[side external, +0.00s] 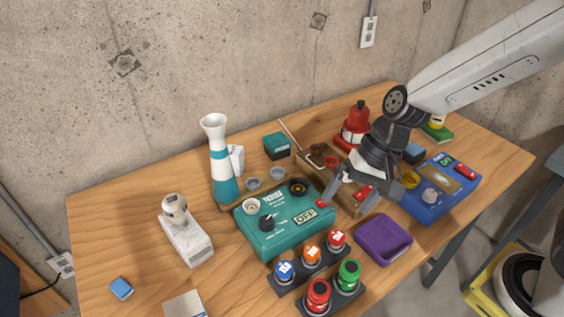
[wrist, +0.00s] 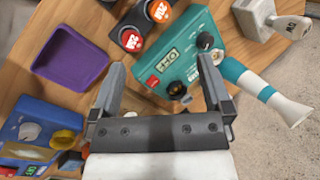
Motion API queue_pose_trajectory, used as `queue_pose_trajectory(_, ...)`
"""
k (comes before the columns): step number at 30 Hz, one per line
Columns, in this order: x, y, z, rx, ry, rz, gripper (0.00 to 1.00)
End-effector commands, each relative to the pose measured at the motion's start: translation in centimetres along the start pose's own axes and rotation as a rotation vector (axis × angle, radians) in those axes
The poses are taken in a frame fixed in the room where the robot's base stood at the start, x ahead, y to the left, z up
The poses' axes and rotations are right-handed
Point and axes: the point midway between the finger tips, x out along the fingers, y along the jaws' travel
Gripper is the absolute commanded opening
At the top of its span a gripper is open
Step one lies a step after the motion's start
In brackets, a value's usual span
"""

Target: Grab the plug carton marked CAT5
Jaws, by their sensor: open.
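My gripper (side external: 344,204) is open and empty, above the table between the teal tester and the blue device. In the wrist view its two fingers (wrist: 161,66) stand apart, with the teal tester beyond them. I cannot read CAT5 on any box. Box-like things in the side view are a white box (side external: 237,157) partly hidden behind the teal and white vase, a teal box (side external: 277,146) at the back, a pale box (side external: 185,305) cut by the bottom edge, and a small blue block (side external: 121,288) at front left.
The teal tester (side external: 270,238) marked OFF sits mid-table, with several coloured buttons (side external: 312,253) in front. A purple tray (side external: 384,240) and a blue device (side external: 440,190) stand right. The tall vase (side external: 220,160) and a white device (side external: 186,238) stand left. The left tabletop is mostly clear.

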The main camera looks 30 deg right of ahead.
Motion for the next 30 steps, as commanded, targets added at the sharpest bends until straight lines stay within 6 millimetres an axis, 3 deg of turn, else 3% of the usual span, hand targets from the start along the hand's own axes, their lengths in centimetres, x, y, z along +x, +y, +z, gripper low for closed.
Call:
queue_pose_trajectory(15, 5.2, -10.9, 5.5, 0.526, -0.326, -0.232, 1.00)
queue_pose_trajectory(30, 9.4, -19.9, 9.8, 1.035, -0.634, -0.378, 1.00)
